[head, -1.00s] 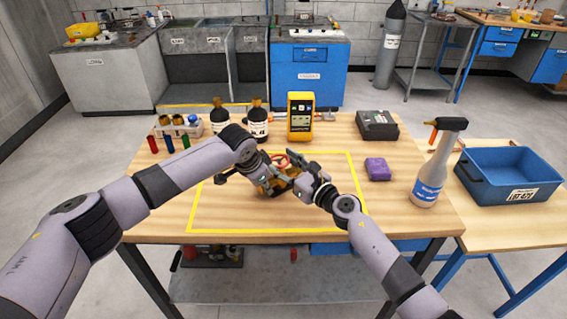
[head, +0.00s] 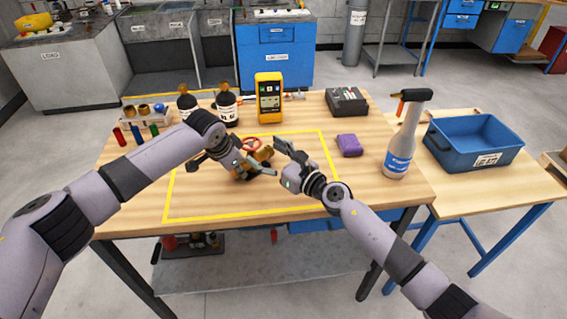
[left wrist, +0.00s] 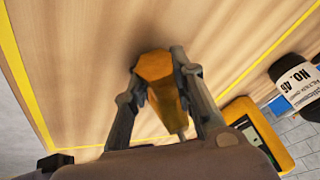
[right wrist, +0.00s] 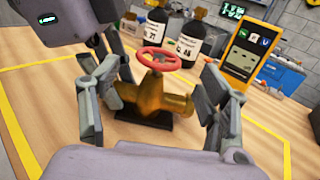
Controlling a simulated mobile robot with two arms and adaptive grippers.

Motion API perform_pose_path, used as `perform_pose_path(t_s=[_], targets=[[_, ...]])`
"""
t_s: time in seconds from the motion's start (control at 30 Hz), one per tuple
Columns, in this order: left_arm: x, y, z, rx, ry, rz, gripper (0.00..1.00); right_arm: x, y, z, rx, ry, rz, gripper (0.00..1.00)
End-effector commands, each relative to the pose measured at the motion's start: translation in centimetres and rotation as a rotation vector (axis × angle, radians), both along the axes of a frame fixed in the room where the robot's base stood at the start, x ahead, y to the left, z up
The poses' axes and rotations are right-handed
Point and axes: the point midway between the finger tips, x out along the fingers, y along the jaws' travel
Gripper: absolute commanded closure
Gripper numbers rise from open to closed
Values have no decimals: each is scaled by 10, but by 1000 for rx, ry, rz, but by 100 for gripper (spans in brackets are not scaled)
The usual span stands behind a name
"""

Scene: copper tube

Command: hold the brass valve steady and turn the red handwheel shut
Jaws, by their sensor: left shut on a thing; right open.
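The brass valve (head: 265,153) stands inside the yellow outline on the table, its red handwheel (head: 251,144) on top. In the right wrist view the valve body (right wrist: 160,98) sits over a dark base plate, with the handwheel (right wrist: 158,58) clear above it. My left gripper (left wrist: 160,75) is shut on an orange-brass part of the valve (left wrist: 157,82), one finger on each side. My right gripper (head: 275,160) is open, to the right of the valve. Its spread fingers frame the valve in its own wrist view, and the handwheel is not gripped.
Two dark bottles (head: 227,108) and a yellow meter (head: 269,98) stand behind the valve. A purple block (head: 349,145) and a spray bottle (head: 400,145) are to the right. A blue bin (head: 470,150) sits on the side table. The outlined area's front is clear.

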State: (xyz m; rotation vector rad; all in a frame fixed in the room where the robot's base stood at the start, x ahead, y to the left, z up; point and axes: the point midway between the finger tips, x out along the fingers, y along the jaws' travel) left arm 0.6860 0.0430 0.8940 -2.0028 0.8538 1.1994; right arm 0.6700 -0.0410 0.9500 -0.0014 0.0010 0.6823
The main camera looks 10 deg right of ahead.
Motion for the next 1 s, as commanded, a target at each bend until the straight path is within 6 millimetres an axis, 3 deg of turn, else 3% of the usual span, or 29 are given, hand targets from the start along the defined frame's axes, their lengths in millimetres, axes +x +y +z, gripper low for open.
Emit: perform_pose_path(t_s=[0.2, 0.4, 1.0], targets=[[0, 0, 0, 0, -1, 0, 100, -37, -30, -1, -2, 2, 0, 30], [0, 0, 0, 0, -1, 0, 100, -55, -44, -1, 0, 1, -1, 30], [0, 0, 1, 0, -1, 0, 100, -55, -47, -3, -12, 8, -10, 30]])
